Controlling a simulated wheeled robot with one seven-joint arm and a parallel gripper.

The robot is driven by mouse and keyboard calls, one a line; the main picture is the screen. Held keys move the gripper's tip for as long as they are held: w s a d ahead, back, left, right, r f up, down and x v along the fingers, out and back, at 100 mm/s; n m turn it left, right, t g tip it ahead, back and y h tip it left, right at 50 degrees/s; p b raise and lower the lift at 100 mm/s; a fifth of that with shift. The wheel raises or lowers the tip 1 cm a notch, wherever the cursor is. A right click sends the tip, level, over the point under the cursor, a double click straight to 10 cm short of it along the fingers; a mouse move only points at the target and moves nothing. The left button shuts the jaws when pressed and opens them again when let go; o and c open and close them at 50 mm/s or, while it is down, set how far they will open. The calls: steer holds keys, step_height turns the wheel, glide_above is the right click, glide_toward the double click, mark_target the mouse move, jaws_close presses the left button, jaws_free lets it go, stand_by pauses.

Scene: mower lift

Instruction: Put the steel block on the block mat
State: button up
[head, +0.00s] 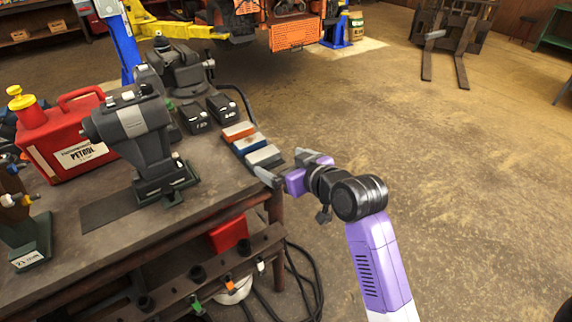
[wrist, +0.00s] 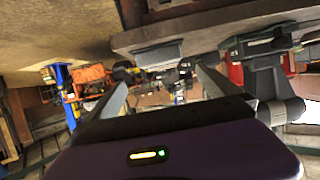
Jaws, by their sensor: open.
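A grey block (head: 263,156), which looks like the steel block, lies at the near right corner of the workbench in the head view. It is last in a row with an orange block (head: 239,131) and a blue-and-white block (head: 249,143) on a dark strip. A grey block (wrist: 158,53) also shows between the fingers in the wrist view. My gripper (head: 283,168) is open at the bench corner, its fingers pointing towards the grey block; I cannot tell whether they touch it. A flat dark mat (head: 108,213), possibly the block mat, lies bare on the bench front.
A grey vise-like machine (head: 140,135) stands between the block row and a red petrol can (head: 65,140). Two black weights (head: 207,114) lie behind the row. A dark stand (head: 28,240) is at the bench's left.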

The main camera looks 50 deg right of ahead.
steer(key=s+a+f+y, duration=0.1)
steer(key=s+a+f, duration=0.3)
steer(key=s+a, duration=0.3)
steer(key=s+a+f, duration=0.4)
steer(key=s+a, duration=0.3)
steer(key=s+a+r+n+t+y, duration=0.1)
steer(key=s+a, duration=0.3)
steer(key=s, duration=0.4)
steer(key=s+a+r+n+y, duration=0.1)
steer(key=s+a+r+n, duration=0.1)
steer(key=s, duration=0.6)
steer(key=shift+s+a+r+t+y, duration=0.4)
steer(key=shift+a+r, duration=0.4)
steer(key=shift+a, duration=0.35)
